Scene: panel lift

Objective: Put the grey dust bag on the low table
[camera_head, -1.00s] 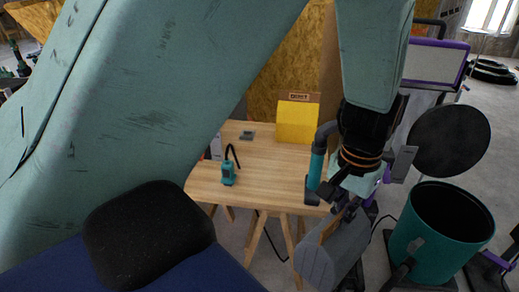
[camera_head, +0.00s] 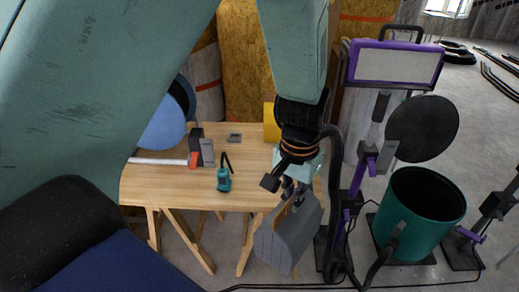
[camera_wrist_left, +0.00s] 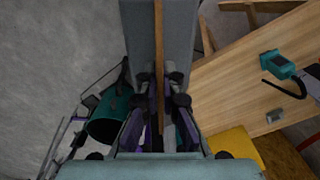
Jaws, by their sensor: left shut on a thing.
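The grey dust bag (camera_head: 288,235) hangs below my left gripper (camera_head: 291,192), which is shut on its top edge. In the head view the bag is in front of the right part of the wooden table (camera_head: 165,190) and covers part of its front edge. In the left wrist view the bag (camera_wrist_left: 138,35) is a grey shape with a brown strip down its middle, between the fingers (camera_wrist_left: 161,95). The wooden tabletop (camera_wrist_left: 230,75) lies to its right there. My right gripper is not in view.
A small teal tool (camera_head: 223,180) and a grey and orange device (camera_head: 203,152) stand on the table. A yellow box (camera_head: 270,122) is behind the gripper. A purple-framed stand (camera_head: 358,185) and a green bin (camera_head: 420,215) are to the right. The front left tabletop is bare.

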